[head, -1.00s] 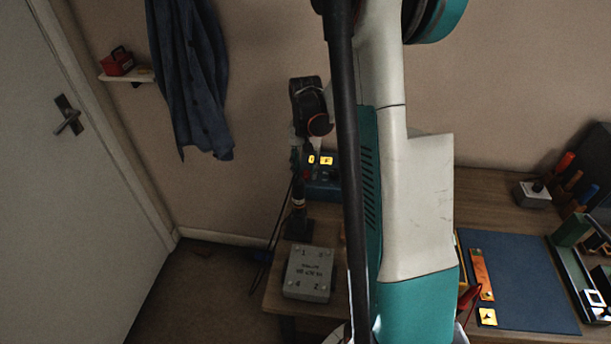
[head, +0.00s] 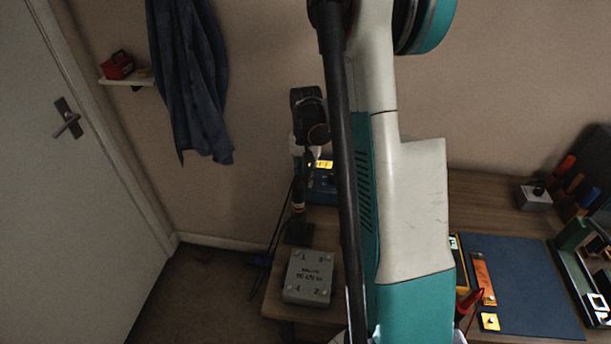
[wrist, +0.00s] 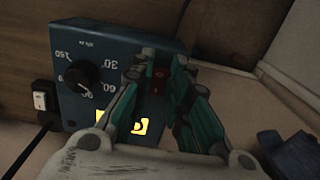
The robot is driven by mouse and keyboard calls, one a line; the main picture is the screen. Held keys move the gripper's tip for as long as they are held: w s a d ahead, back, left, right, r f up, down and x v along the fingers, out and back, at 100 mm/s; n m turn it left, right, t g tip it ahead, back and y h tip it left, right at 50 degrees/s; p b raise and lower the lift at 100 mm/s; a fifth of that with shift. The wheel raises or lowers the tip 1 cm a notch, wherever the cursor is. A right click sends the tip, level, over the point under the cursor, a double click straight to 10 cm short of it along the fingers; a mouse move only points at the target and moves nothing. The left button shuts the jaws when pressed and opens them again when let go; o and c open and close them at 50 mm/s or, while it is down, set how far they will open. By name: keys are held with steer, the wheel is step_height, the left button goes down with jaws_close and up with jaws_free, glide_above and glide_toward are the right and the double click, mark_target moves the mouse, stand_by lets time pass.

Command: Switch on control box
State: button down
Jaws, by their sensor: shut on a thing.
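The control box appears to be the blue box (wrist: 100,60) in the wrist view, with a black knob (wrist: 82,76), a dial scale and yellow lit patches (wrist: 138,126). A small red switch (wrist: 158,82) on its face lies between the fingers of my gripper (wrist: 163,66). The fingers are closed in around the switch; their exact contact is too dark to see. In the head view the blue box (head: 324,188) stands at the back of the bench, partly covered by my arm.
A grey numbered box (head: 308,276) sits at the bench's front left corner. A dark upright stand (head: 298,232) is just behind it. A blue mat (head: 525,290) with tools lies to the right. A white rocker switch (wrist: 40,99) is beside the blue box.

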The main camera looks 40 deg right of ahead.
steer(key=shift+w+d+r+g+y, duration=0.1)
steer(key=shift+w+d+g+y, duration=0.05)
steer(key=shift+g+y, duration=0.4)
steer(key=shift+w+d+g+y, duration=0.15)
steer(key=shift+g+y, duration=0.3)
steer(key=shift+y, duration=0.2)
steer(key=c, duration=1.5)
jaws_free()
steer(key=v, duration=1.2)
steer(key=shift+a, duration=0.1)
